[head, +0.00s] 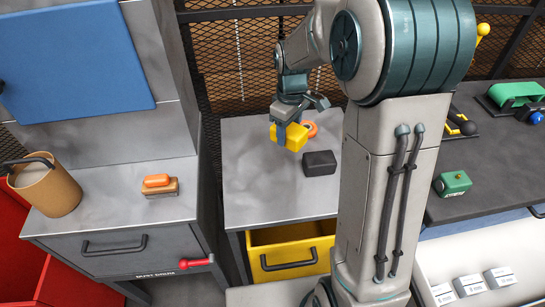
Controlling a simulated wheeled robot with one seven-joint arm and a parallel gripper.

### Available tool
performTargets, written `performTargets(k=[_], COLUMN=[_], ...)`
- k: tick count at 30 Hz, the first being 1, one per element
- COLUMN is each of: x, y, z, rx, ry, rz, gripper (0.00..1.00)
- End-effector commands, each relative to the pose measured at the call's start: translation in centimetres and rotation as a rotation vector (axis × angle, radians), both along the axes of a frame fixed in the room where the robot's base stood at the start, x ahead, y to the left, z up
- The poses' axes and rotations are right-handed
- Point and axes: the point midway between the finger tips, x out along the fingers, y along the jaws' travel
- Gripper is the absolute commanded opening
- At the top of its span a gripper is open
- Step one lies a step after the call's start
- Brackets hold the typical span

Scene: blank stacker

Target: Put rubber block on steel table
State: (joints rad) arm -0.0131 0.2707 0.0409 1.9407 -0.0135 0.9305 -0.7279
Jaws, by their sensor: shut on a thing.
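My gripper (292,122) is shut on a yellow block (294,139), with one finger in front of it. The yellow block is over the grey metal-topped table (258,190) in the middle; whether it touches the top I cannot tell. A black block (319,163) lies on that table, just right of and nearer than the yellow block. Which of the two is the rubber block I cannot tell for sure; the black one has a dull dark surface. My arm hides the table's right part.
An orange ring-like thing (310,129) lies behind the yellow block. An open yellow drawer (290,247) juts from the table's front. The dark right bench (505,150) holds several tools.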

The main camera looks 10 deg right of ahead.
Motion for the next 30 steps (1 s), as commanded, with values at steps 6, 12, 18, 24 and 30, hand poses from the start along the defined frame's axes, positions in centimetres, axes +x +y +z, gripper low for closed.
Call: performTargets(k=[6, 12, 18, 24, 30], x=[-2.4, -3.6, -3.8, -3.8, -3.7], y=[4.7, 7.1, 7.5, 7.5, 7.5], z=[-3.0, -4.7, -6.3, -8.8, -9.0], rx=[-0.001, -0.001, -0.001, 0.0, 0.0], ry=[0.004, 0.001, 0.004, 0.001, 0.0], rz=[0.007, 0.004, 0.0, 0.001, 0.001], gripper=[0.22, 0.22, 0.22, 0.22, 0.22])
